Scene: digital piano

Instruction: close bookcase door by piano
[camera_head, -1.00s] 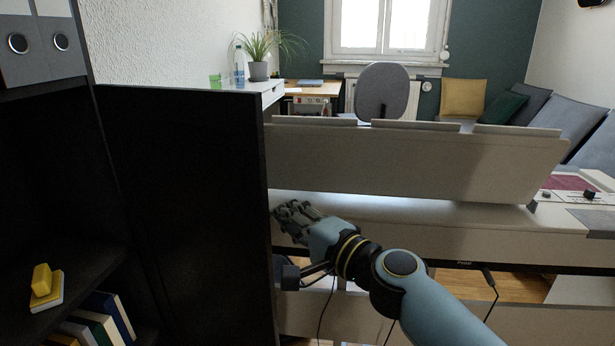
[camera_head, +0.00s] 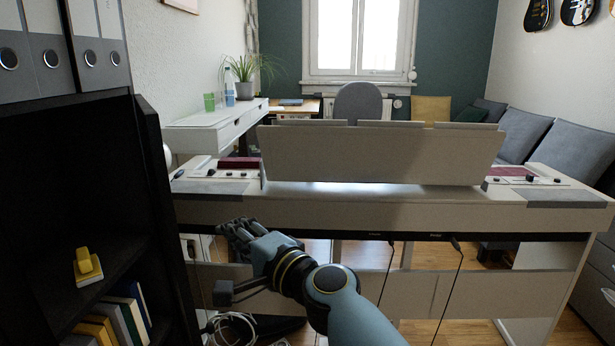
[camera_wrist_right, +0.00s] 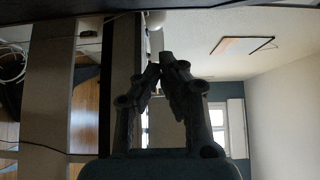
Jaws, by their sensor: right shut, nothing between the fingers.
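The black bookcase (camera_head: 75,170) stands at the left of the head view, with its shelves exposed. Its black door (camera_head: 160,220) stands open and shows as a narrow, steep panel at the bookcase's right side. My right gripper (camera_head: 228,231) is right of the door, with a visible gap between them, and in front of the piano (camera_head: 400,212). Its fingers come together at their tips in the right wrist view (camera_wrist_right: 163,68), with nothing between them. The door cannot be made out for certain in the wrist view. My left gripper is not in view.
The piano runs across the front. White cables (camera_head: 232,328) lie on the floor below my right gripper.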

